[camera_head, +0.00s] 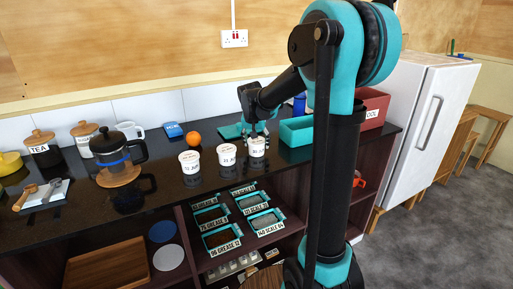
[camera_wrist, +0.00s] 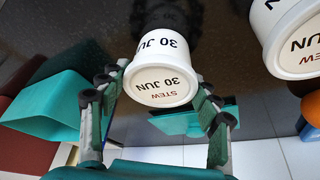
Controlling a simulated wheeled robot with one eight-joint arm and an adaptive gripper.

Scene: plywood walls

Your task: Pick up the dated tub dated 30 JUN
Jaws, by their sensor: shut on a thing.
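The white tub reading STEW 30 JUN (camera_wrist: 160,84) sits between the two fingers of my gripper (camera_wrist: 155,98) in the wrist view, with the fingers closed on its sides. In the head view it is the rightmost tub (camera_head: 258,147) of a row of three, upright, with my gripper (camera_head: 256,134) at it from above. I cannot tell whether it is clear of the counter. The middle tub (camera_head: 227,155) and the left tub (camera_head: 190,162) stand to its left. A neighbouring tub (camera_wrist: 290,38) shows in the wrist view, its date partly cut off.
The black counter (camera_head: 160,190) also holds an orange (camera_head: 194,138), a teal open bin (camera_head: 296,132), a red box (camera_head: 372,108) and a French press (camera_head: 112,152). Labelled trays (camera_head: 222,240) sit on the shelf below. A white fridge (camera_head: 428,115) stands at right.

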